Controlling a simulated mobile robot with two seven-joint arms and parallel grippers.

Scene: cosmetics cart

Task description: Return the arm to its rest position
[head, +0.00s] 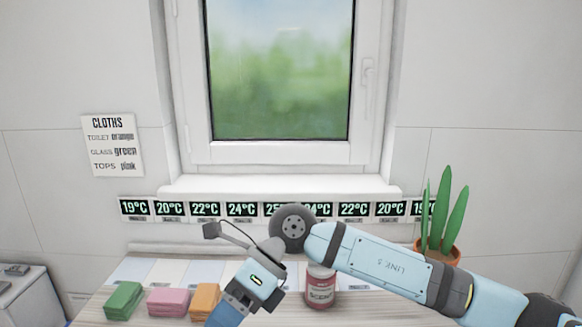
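My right arm comes in from the right edge and reaches across the table to the centre. Its gripper (238,300) hangs at the lower middle and points down and to the left, close to the picture's bottom edge. A darker blue shape (222,314) shows at its tip and runs out of the picture. I cannot tell whether this is a cloth or part of the gripper, nor whether the fingers are open or shut. My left arm and gripper are not in view.
Green (123,301), pink (168,303) and orange (205,300) folded cloths lie left of the gripper. A red jar (320,289) stands under my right forearm. A potted plant (438,252) is behind that arm. Temperature displays (205,209) line the back under the window; a cloths sign (112,145) hangs left.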

